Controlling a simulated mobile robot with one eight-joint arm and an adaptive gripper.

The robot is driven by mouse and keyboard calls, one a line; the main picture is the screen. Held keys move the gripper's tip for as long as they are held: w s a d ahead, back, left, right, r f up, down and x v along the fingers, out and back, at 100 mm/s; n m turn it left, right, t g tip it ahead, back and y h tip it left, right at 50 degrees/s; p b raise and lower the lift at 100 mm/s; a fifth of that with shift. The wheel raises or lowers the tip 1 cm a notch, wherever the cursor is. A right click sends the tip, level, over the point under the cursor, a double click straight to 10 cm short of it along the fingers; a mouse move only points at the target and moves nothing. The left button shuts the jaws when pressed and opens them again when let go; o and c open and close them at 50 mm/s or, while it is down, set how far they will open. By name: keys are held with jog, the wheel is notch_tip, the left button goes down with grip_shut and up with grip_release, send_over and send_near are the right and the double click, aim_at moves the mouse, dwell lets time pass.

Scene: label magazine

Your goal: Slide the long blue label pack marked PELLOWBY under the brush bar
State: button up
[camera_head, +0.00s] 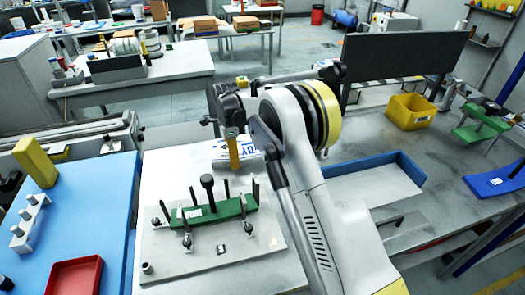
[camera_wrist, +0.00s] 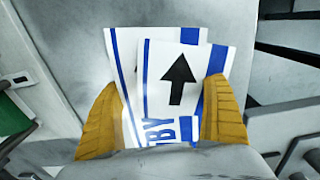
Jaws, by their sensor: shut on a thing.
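My gripper (camera_wrist: 163,118) is shut on a white label pack (camera_wrist: 172,72) with blue stripes, a black arrow and large blue letters, of which "BY" shows. One yellow finger is on each long side of the pack; the far end sticks out beyond the fingertips. The top sheet lies slightly offset from what is under it. In the head view, my gripper (camera_head: 233,152) is behind the green fixture, and part of the pack (camera_head: 252,147) shows beside the finger. The green bar fixture (camera_head: 205,211) has upright posts and a black knob on a pale plate. I cannot pick out a brush bar for certain.
A blue-edged tray (camera_head: 408,168) lies right of my arm, with a yellow bin (camera_head: 411,111) behind it. A dark upright panel (camera_head: 400,57) stands at the back. On the left, a blue mat (camera_head: 95,205) carries a red tray (camera_head: 77,275) and a yellow block (camera_head: 36,162).

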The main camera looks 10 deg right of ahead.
jog(key=shift+w+d, duration=0.15)
jog(key=shift+d, duration=5)
jog(key=shift+w+d, duration=0.15)
jog(key=shift+d, duration=4.95)
jog(key=o, duration=0.8)
notch_tip(320, 180, up, 12)
jog(key=s+a+r+n+t, duration=0.2)
jog(key=s+a+r+n, duration=0.25)
jog(key=s+r, duration=0.55)
jog(key=s+a+r+n+t, duration=0.1)
jog(key=s+r+n+t, duration=0.3)
jog(key=s, duration=0.6)
jog(key=s+a+f+n, duration=0.1)
jog(key=s+f+n, duration=0.1)
jog(key=s, duration=0.4)
jog(key=s+a+f+n, duration=0.1)
jog(key=s+f+n, duration=0.2)
jog(key=s, duration=0.3)
jog(key=s+a+f+n+t, duration=0.1)
jog(key=s+f+n, duration=0.2)
jog(key=s, duration=0.3)
jog(key=shift+s+a+n, duration=0.15)
jog(key=shift+s+n, duration=0.15)
jog(key=shift+n, duration=0.25)
